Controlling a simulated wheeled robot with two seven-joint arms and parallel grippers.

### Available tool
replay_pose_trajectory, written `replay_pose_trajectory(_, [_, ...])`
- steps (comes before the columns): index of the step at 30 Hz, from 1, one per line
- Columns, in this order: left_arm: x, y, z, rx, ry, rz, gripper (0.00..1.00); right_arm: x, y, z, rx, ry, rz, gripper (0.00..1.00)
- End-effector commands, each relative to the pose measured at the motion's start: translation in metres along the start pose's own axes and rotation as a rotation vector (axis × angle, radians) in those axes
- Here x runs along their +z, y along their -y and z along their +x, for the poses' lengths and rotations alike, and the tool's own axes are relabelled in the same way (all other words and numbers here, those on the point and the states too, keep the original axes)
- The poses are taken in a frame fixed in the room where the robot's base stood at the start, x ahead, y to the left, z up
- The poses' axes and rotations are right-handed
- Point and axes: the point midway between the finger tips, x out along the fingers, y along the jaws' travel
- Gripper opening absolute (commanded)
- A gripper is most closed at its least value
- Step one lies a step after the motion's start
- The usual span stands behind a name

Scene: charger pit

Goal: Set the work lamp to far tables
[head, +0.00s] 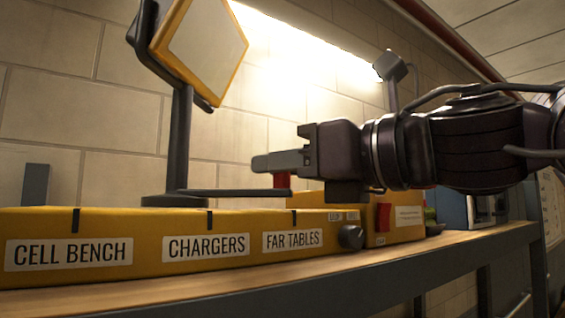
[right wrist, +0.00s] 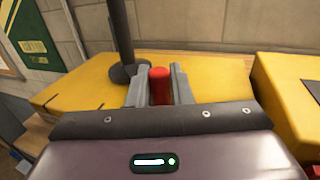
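The console front has the labels CELL BENCH (head: 69,253), CHARGERS (head: 206,246) and FAR TABLES (head: 292,239). A dark lever (head: 235,193) runs right from the lamp base to a red handle (head: 283,181), at the FAR TABLES end. My right gripper (head: 280,161) is at this handle. In the right wrist view the red handle (right wrist: 160,85) stands between its fingers, which look closed against it. My left gripper is out of view.
The console stands on a wooden shelf (head: 400,252) with a dark front edge. A yellow box with a red switch (head: 384,217) stands right of the console. A dark knob (head: 351,237) sits at the console's right end. A block wall is behind.

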Motion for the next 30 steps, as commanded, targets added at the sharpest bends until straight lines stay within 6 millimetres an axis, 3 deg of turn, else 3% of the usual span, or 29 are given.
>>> replay_pose_trajectory(4, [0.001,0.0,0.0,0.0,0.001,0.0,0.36,-0.001,0.0,0.001,0.0,-0.002,0.0,0.37])
replay_pose_trajectory(14, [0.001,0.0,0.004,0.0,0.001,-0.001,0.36,-0.001,0.0,-0.004,0.001,0.001,-0.001,0.37])
replay_pose_trajectory(24, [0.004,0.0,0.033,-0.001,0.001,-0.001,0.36,-0.004,0.001,-0.058,-0.001,0.002,-0.002,0.37])
replay_pose_trajectory(30, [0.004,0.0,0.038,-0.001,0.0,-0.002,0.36,-0.002,0.001,-0.076,0.0,0.0,0.0,0.37])
